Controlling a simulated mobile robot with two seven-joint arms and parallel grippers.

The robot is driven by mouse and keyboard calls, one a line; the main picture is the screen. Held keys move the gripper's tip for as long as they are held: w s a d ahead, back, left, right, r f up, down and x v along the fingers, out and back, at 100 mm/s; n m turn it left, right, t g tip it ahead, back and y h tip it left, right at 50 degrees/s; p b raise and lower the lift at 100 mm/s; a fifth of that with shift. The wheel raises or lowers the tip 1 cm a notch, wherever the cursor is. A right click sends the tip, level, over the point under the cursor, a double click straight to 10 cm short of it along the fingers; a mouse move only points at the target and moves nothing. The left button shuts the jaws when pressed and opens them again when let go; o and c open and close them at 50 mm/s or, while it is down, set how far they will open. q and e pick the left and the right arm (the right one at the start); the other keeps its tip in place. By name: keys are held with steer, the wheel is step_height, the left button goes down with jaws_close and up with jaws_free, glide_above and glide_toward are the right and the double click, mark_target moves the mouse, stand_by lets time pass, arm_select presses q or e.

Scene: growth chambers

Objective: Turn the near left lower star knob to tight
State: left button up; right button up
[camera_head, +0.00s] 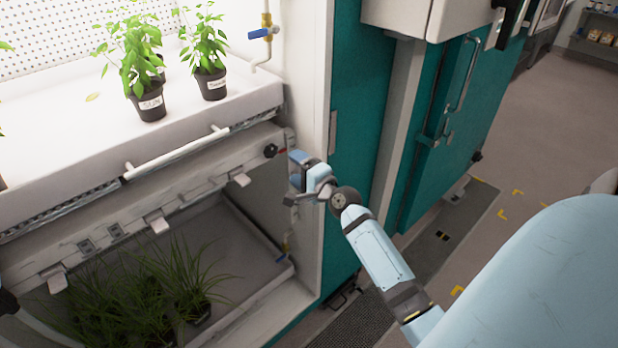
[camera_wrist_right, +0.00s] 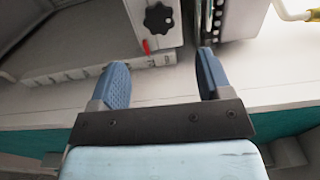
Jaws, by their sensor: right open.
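A black star knob (camera_head: 270,151) sits at the right end of the pale lower rack bar in the head view. A black star knob (camera_wrist_right: 159,18) also shows at the top of the right wrist view, with a small red mark beside its lower left. My right gripper (camera_head: 295,169) is beside the chamber's right wall, just right of the knob in the head view. In the right wrist view my right gripper (camera_wrist_right: 162,66) is open and empty, its blue fingers apart and short of the knob. A second dark knob (camera_head: 8,302) is cut by the left edge. My left gripper is out of view.
Potted plants (camera_head: 150,104) stand on the white upper shelf (camera_head: 60,150). A white pipe handle (camera_head: 176,153) runs along its front. Grassy plants (camera_head: 180,280) fill the lower tray. A blue-handled valve (camera_head: 262,33) is on the wall. Teal cabinet doors (camera_head: 357,130) stand to the right.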

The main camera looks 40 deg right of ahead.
steer(key=shift+s+d, duration=0.1)
steer(key=shift+s, duration=2.3)
steer(key=s+a+f+n+g+y+p, duration=0.1)
steer(key=s+a+f+n+g+p, duration=0.1)
steer(key=s+a+f+n, duration=0.5)
steer(key=s+a+f+n+g+y+p, duration=0.1)
steer(key=s+a+f+n+g+p, duration=0.2)
steer(key=s+a+n, duration=1)
step_height(320, 180, down, 5)
steer(key=s+a+g, duration=0.2)
steer(key=shift+a+f+n+y, duration=0.15)
steer(key=shift+a+n+y, duration=0.15)
steer(key=shift+a+n, duration=0.1)
steer(key=shift+d, duration=0.1)
steer(key=shift+s, duration=0.1)
